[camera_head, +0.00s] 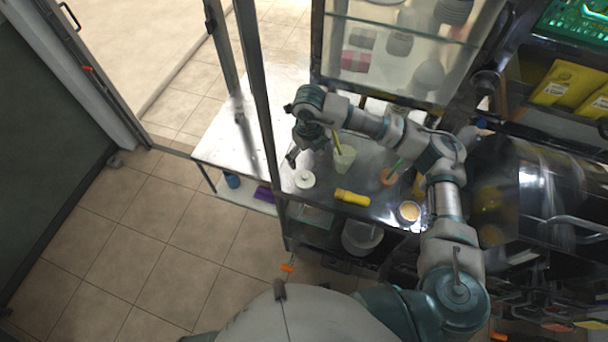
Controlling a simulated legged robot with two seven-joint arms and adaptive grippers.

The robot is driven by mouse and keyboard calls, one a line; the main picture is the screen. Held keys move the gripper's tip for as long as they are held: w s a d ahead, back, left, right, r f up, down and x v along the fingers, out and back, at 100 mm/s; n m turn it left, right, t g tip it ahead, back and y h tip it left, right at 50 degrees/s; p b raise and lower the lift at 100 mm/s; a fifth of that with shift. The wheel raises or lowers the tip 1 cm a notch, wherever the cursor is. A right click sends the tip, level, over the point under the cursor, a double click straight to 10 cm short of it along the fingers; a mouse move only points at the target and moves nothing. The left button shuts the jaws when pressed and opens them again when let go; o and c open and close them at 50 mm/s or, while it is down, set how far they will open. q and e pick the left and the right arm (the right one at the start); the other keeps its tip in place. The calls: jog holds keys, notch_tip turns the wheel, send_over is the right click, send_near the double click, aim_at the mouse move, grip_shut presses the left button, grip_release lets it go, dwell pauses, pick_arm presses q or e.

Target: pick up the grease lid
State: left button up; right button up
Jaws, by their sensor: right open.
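A small white round lid (305,180) with a raised middle, which looks like the grease lid, lies near the left end of the metal counter (325,187). My right arm reaches in from the right across the counter. My right gripper (298,158) is open and empty, pointing down, just above and slightly behind the white lid, apart from it as far as I can see. My left gripper is not in view.
A pale green cup (344,158) stands right of my gripper. A yellow object (352,197) and a round container with yellow contents (409,211) sit near the front edge. A dark metal post (259,100) rises left of the lid. A glass cabinet (395,50) stands behind.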

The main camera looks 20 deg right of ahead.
send_over(304, 174)
jog(key=f, duration=0.3)
jog(key=d+f+p, duration=0.1)
jog(key=f, duration=0.1)
jog(key=shift+s+f, duration=0.25)
jog(key=shift+f, duration=0.1)
jog(key=shift+a+f, duration=0.2)
jog(key=shift+f, duration=0.8)
jog(key=f, duration=0.1)
jog(key=f+p, duration=0.1)
jog(key=f, duration=0.1)
jog(key=shift+w+a+f+p, duration=0.2)
jog(key=shift+a+f+p, duration=0.1)
jog(key=shift+a+p, duration=0.05)
jog(key=shift+f, duration=0.4)
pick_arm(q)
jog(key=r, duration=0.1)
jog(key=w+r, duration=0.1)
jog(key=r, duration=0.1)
pick_arm(e)
jog(key=c, duration=0.9)
jog(key=shift+o, duration=0.2)
